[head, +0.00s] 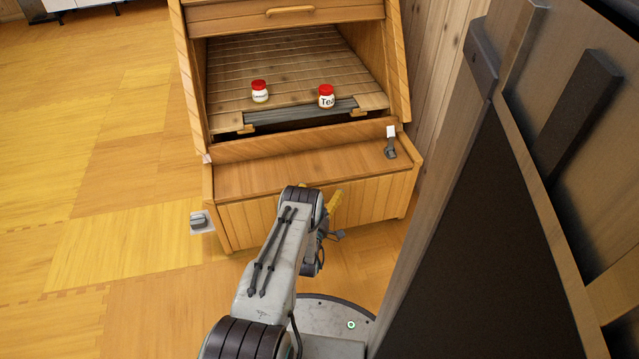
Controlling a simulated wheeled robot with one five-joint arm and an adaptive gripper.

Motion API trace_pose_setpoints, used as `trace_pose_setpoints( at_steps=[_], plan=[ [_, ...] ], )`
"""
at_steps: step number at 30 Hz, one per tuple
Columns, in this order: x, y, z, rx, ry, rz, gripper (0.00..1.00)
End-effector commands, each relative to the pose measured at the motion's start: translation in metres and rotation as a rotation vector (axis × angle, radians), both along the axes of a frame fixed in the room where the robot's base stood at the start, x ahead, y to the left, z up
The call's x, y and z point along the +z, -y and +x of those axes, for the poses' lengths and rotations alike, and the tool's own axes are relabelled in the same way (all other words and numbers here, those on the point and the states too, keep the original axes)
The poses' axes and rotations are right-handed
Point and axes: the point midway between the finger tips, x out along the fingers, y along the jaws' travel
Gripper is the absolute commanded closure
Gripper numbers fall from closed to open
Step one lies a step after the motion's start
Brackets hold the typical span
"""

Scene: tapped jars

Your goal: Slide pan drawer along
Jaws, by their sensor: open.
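A wooden cabinet (402,85) stands ahead, with a slatted wooden surface (285,65) inside its open front. A grey metal strip (300,115) runs along the front of the slats above a dark gap. Below is a low wooden box (365,200) with a planked front. I cannot tell which part is the pan drawer. Two red-lidded jars stand upright on the slats: one jar (260,92) at left and one labelled Tea (326,97). My gripper (334,208), with yellow parts, is open in front of the low box, partly hidden by my arm. Contact cannot be told.
A small grey fitting with a white top (390,145) stands at the right of the box top. Another grey fitting (199,221) is by its left side. A large dark panel (500,220) blocks the right. The wooden floor (90,170) at left is clear.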

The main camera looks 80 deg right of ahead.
Motion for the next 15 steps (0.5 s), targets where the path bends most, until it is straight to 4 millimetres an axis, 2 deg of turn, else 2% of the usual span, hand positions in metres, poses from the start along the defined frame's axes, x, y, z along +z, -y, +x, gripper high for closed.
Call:
trace_pose_setpoints(
  at_steps=[1,3,9,15],
  plan=[
    [0.029,0.006,0.005,0.010,0.006,-0.060,0.26],
    [0.037,0.007,0.006,0.012,0.007,-0.062,0.26],
    [0.054,0.007,0.007,0.014,0.010,-0.063,0.26],
    [0.060,0.007,0.007,0.014,0.010,-0.063,0.26]
  ],
)
